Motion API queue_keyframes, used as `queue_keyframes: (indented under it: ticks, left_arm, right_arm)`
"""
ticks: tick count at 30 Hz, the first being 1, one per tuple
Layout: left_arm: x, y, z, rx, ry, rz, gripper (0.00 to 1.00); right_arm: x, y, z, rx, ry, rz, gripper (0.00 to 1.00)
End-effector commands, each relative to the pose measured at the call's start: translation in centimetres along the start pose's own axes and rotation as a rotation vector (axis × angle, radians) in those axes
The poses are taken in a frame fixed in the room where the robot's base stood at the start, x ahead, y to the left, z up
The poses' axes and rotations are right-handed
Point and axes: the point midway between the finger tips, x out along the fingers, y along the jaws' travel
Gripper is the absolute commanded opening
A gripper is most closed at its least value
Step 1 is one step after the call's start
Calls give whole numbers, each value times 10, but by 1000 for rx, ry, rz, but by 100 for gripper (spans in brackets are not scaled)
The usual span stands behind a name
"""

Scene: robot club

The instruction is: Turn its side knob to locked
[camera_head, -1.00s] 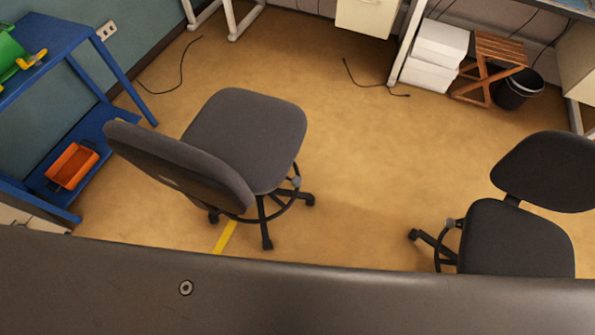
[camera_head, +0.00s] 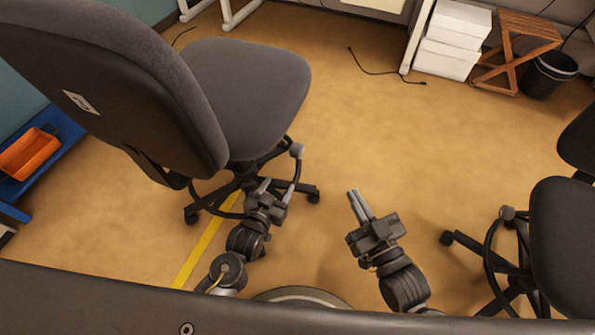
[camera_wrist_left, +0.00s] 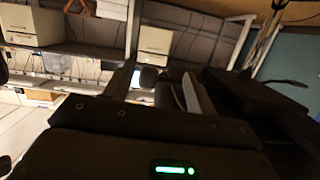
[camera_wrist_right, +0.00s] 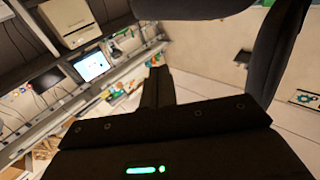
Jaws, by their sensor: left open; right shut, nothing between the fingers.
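A grey swivel chair (camera_head: 240,95) stands at the left of the head view, its backrest toward me. A small grey knob (camera_head: 296,150) shows at the right side under its seat; its setting is too small to read. A second dark chair (camera_head: 558,235) at the right edge has a similar grey knob (camera_head: 507,212). My left gripper (camera_head: 275,188) is open and empty, a little below the grey chair's knob in the picture, and appears apart from it. My right gripper (camera_head: 356,198) is shut and empty over bare floor. Neither knob can be made out in the wrist views.
The grey chair's wheeled base is near my left gripper. Open floor (camera_head: 390,140) lies between the chairs. A blue shelf (camera_head: 50,165) with an orange bin (camera_head: 28,155) is at the left. White boxes (camera_head: 452,40), a wooden stool (camera_head: 513,50) and a black bin (camera_head: 548,75) stand at the back right.

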Motion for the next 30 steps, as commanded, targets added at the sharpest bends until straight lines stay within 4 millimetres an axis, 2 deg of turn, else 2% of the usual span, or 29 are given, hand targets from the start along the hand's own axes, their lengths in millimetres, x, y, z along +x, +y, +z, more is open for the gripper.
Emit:
queue_keyframes:
  ticks: [1, 4, 9, 17, 20, 30]
  left_arm:
    - [6, 4, 4, -8, 54, 2, 56]
    - [6, 7, -16, -21, 130, 3, 56]
    - [4, 10, -36, -33, 196, 6, 56]
    - [8, 10, -43, -34, 205, 6, 56]
    - [21, 10, -44, -34, 205, 6, 56]
    - [82, 10, -56, -34, 205, 6, 56]
  right_arm:
    - [-6, -4, -2, -8, 66, -10, 0]
    - [-15, -11, -32, -19, 162, -25, 0]
    - [-27, -16, -60, -29, 244, -39, 0]
    - [-30, -14, -69, -30, 272, -37, 0]
    - [-30, -11, -71, -30, 310, -30, 0]
    - [-40, 3, -93, -36, 538, 12, 0]
